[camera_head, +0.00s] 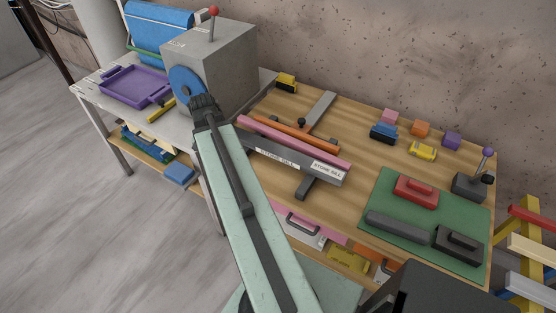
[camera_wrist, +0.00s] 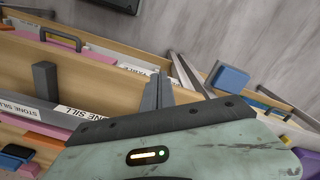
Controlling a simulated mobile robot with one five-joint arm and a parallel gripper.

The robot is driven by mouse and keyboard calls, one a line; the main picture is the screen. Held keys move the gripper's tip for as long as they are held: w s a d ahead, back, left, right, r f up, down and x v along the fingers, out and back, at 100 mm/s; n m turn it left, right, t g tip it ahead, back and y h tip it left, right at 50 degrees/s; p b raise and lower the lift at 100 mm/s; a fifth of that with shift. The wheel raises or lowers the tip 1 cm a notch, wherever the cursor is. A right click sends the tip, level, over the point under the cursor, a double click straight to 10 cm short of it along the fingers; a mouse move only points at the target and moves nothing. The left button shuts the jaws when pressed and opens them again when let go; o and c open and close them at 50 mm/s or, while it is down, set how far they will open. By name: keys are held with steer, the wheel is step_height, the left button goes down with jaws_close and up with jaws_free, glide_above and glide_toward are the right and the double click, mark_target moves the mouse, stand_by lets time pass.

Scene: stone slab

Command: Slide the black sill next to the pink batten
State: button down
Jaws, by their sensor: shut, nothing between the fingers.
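The black sill (camera_head: 301,163) appears to be the long dark grey bar with white "STONE SILL" labels on its front. It lies along the front of the wooden bench. In the wrist view, the labelled sill (camera_wrist: 47,107) runs across the left side. The pink batten (camera_head: 293,142) lies just behind it, roughly parallel; any gap is too small to judge. A pink strip in the wrist view (camera_wrist: 45,129) seems to be that batten. My gripper (camera_wrist: 158,93) is shut and empty near the sill's labelled face; contact cannot be told. My arm hides it in the head view.
An orange batten (camera_head: 295,131) lies behind the pink one. A grey crossbar (camera_head: 322,108) runs beneath, with a dark end block (camera_head: 307,188) in front. A green mat (camera_head: 385,194) with dark blocks lies right. A grey machine (camera_head: 222,65) stands left.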

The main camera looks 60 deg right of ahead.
mark_target(281, 155)
steer(key=s+d+m, duration=0.7)
steer(key=s+d, duration=0.7)
step_height(281, 155, down, 10)
steer(key=b, duration=1)
steer(key=shift+f, duration=0.15)
steer(key=d, duration=0.4)
steer(key=shift+r, duration=0.3)
steer(key=shift+d, duration=0.1)
steer(key=shift+d, duration=1.2)
steer(key=shift+a, duration=0.1)
